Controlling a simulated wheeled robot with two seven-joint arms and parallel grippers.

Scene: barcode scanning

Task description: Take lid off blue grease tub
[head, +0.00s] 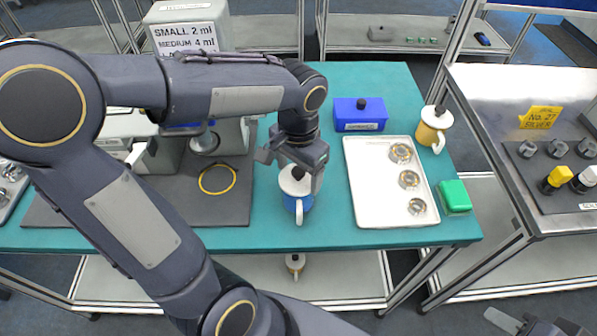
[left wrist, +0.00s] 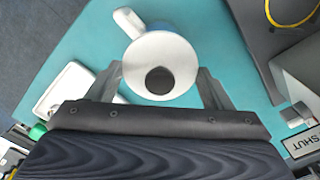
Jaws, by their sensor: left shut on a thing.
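The blue grease tub (head: 305,205) stands upright on the teal table, with a white handle towards the front. Its white lid (head: 287,184) with a black knob sits on top; no gap shows between lid and tub. My left gripper (head: 293,172) reaches down over it. In the left wrist view its fingers lie on either side of the lid (left wrist: 135,72), shut on it, with the tub's handle (left wrist: 127,22) beyond. My right gripper (head: 537,325) is only partly in view at the bottom right, away from the table, and its jaws are unclear.
A white tray (head: 365,205) with several round metal parts lies right of the tub. A blue box (head: 345,124), a yellow tub (head: 427,134) and a green block (head: 454,196) stand around it. A dark mat with a yellow ring (head: 217,193) lies left.

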